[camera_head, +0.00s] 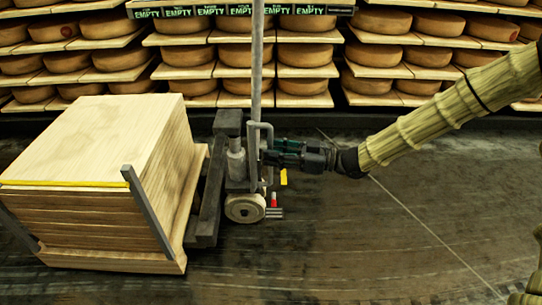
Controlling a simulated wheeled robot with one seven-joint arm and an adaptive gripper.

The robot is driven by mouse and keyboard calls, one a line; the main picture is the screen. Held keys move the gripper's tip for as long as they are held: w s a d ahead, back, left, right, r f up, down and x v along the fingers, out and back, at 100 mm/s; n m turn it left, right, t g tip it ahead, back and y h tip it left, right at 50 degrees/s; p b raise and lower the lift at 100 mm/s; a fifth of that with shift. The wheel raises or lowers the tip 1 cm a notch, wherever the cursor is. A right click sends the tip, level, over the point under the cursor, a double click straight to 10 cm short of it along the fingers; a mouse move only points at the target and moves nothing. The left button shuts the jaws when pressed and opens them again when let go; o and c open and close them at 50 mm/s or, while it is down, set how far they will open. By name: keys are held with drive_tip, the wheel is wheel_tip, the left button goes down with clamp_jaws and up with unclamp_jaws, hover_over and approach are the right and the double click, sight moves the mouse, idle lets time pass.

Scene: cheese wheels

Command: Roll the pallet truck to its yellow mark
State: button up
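The pallet truck (238,170) stands left of centre, with a grey upright mast, a looped grey handle (271,136) and a pale wheel (245,208). It bears a stack of pale wooden boards (85,135) on its left. My gripper (270,157) reaches in from the right, level, with its fingertips at the truck's upright beside the looped handle. The fingertips are partly lost against the truck, so I cannot tell whether they grip it. A yellow strip (65,183) runs along the stack's near top edge. No yellow mark shows on the visible floor.
Shelves of cheese wheels (305,56) line the back, with green "EMPTY" signs (242,10) at the top. The dark floor (370,250) is clear in front and to the right. A thin pale line (435,235) crosses it.

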drive_tip(key=shift+w+a, duration=0.1)
drive_tip(key=shift+a, duration=0.45)
clamp_jaws()
